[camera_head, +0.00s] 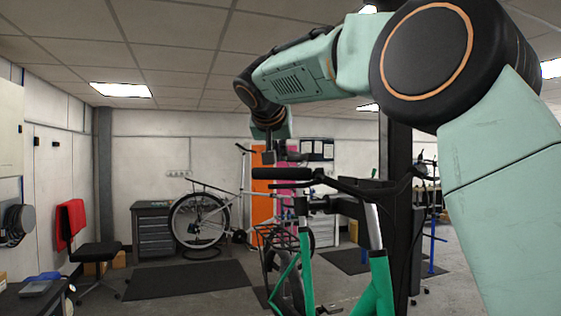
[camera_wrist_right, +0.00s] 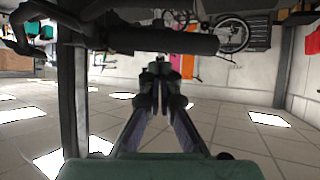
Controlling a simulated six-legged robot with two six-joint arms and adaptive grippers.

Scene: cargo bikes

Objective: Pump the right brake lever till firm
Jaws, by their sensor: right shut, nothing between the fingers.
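A green bike (camera_head: 305,270) stands in front of me with dark handlebars (camera_head: 350,187). A black handlebar grip (camera_head: 282,173) points left in the head view; it crosses the top of the wrist view (camera_wrist_right: 165,40). A thin dark lever (camera_head: 283,186) seems to run just below this grip, but its outline is hard to separate from the bar. My right gripper (camera_head: 268,150) points down close above the grip. In the wrist view its fingers (camera_wrist_right: 160,68) converge, shut and empty, near the grip; I cannot tell whether they touch it. My left gripper is not in view.
A grey bike (camera_head: 200,217) stands behind, beside a dark drawer cabinet (camera_head: 153,233). A dark post (camera_head: 397,200) rises right of the handlebars. A black chair (camera_head: 95,252) with a red cloth (camera_head: 70,222) is at left. Floor mats (camera_head: 188,278) leave open floor left of the green bike.

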